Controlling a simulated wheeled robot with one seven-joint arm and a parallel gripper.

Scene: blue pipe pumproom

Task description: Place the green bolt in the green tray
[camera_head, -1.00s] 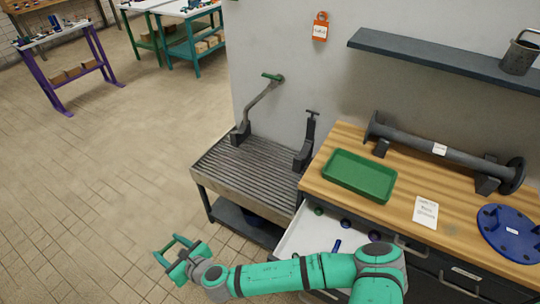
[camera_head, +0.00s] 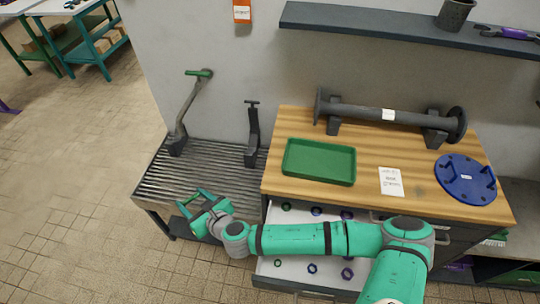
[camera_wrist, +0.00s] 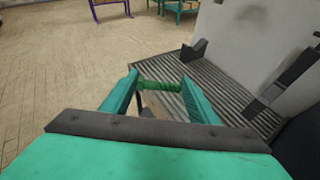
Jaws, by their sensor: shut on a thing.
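My gripper (camera_head: 194,203) is at the left of the open drawer, above the front edge of the ribbed metal bench. In the wrist view my gripper (camera_wrist: 160,87) is shut on the green bolt (camera_wrist: 158,86), which lies crosswise between the two fingers. The bolt is too small to make out in the head view. The green tray (camera_head: 319,162) lies on the wooden worktop, to the right of and beyond my gripper. It is rectangular, low-rimmed and empty.
The open drawer (camera_head: 290,269) holds several small coloured parts. A grey flanged pipe (camera_head: 360,111), a paper note (camera_head: 391,181) and a blue flange disc (camera_head: 466,180) are on the worktop. The ribbed bench (camera_head: 200,170) carries two upright dark fittings. A shelf (camera_head: 380,32) hangs above.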

